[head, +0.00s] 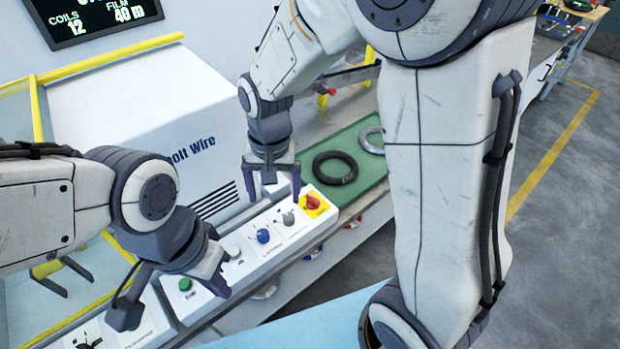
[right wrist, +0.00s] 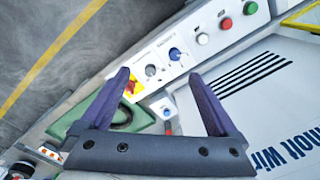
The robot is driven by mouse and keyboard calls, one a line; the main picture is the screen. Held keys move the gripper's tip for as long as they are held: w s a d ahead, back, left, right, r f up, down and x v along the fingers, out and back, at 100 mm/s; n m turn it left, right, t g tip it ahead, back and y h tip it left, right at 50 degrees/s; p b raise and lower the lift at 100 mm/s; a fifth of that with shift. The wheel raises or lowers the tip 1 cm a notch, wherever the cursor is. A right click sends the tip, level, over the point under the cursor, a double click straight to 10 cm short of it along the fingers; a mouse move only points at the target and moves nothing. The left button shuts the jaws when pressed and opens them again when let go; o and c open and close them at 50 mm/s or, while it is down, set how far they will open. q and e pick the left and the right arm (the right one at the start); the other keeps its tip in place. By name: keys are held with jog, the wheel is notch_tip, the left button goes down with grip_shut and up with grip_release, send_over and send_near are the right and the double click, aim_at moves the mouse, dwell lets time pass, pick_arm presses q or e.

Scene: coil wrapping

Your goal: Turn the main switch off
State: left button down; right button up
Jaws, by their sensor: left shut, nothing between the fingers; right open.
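The main switch (head: 312,202) is a red rotary knob on a yellow plate at the right end of the white control panel (head: 240,268). In the right wrist view the switch (right wrist: 131,87) shows beside one finger, which partly covers it. My right gripper (head: 273,192) is open and empty, pointing down just left of the switch and apart from it. Its two fingers also frame the right wrist view (right wrist: 160,85). My left gripper (head: 172,300) is shut and empty over the left part of the panel. The knob's exact setting is too small to read.
The panel also carries a blue knob (head: 263,236), a grey knob (head: 288,218) and a green button (head: 185,284). A white machine housing (head: 130,100) stands behind. A black coil (head: 335,167) lies on a green mat beyond the switch. Open floor lies to the right.

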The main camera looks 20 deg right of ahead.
jog(key=w+d+f+m, duration=0.5)
jog(key=w+d+m, duration=0.1)
jog(key=w+d, duration=0.15)
jog(key=m+p, duration=0.1)
jog(key=m, duration=0.3)
send_over(313, 197)
notch_tip(313, 197, down, 4)
notch_tip(313, 197, down, 11)
jog(key=shift+p, duration=1.2)
jog(key=c, duration=1.4)
